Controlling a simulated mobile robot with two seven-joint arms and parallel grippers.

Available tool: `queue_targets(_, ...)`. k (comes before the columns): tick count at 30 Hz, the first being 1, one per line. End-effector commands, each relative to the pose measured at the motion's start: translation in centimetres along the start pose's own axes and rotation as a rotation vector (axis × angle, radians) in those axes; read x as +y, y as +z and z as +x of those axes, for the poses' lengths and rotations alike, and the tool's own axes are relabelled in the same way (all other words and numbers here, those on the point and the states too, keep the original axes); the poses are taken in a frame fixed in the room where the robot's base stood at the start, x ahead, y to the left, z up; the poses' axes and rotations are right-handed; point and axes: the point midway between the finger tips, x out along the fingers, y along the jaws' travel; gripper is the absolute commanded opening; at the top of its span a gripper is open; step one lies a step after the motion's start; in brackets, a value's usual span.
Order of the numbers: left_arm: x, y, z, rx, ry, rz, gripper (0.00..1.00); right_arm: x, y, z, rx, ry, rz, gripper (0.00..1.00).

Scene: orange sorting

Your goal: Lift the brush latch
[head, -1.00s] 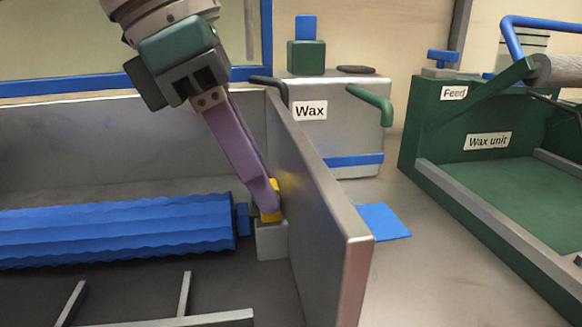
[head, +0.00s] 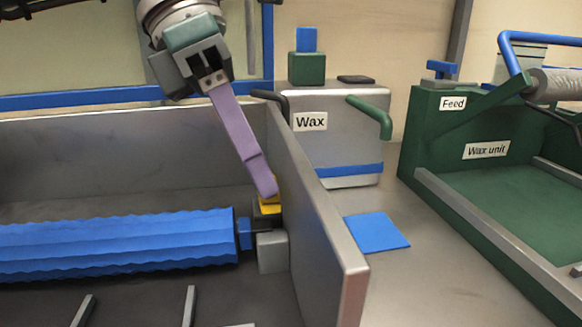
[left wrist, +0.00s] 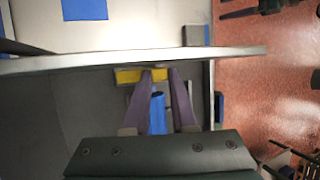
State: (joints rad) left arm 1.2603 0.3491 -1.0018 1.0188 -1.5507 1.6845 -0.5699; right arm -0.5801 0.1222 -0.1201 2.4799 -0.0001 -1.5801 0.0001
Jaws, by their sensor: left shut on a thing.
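The yellow brush latch (head: 270,207) is at the right end of the blue brush roller (head: 120,243), beside the tray's right metal wall. A dark gap shows between the latch and the grey block (head: 272,253) below it. My left gripper (head: 268,195) comes down from above, its purple fingers shut on the latch. In the left wrist view the fingertips (left wrist: 160,74) are at the yellow latch (left wrist: 128,76), with the roller (left wrist: 157,113) visible between the fingers. The fingers hide part of the latch. My right gripper is in neither view.
The metal wall (head: 320,210) stands close to the right of my left gripper. Beyond it are the Wax box (head: 340,145) with a green handle, a flat blue sheet (head: 377,231) and the green Wax unit (head: 430,135). Metal bars (head: 188,305) lie in the tray's front.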

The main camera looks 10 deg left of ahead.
Motion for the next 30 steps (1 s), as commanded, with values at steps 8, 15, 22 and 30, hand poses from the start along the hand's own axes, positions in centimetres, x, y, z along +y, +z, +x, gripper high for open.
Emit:
queue_targets(8, 0.8, 0.1, -0.2, 0.005, -0.086, -0.042, 0.00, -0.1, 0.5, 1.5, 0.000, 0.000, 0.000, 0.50)
queue_targets(15, 0.7, 0.1, -0.5, 0.000, -0.124, -0.058, 0.00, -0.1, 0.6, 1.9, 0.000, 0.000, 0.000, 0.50)
queue_targets(22, 0.7, 0.2, -0.7, -0.002, -0.128, -0.058, 0.00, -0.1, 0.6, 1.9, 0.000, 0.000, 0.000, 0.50)
queue_targets(30, 0.7, 0.2, -0.7, -0.003, -0.129, -0.058, 0.43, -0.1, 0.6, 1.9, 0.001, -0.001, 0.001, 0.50)
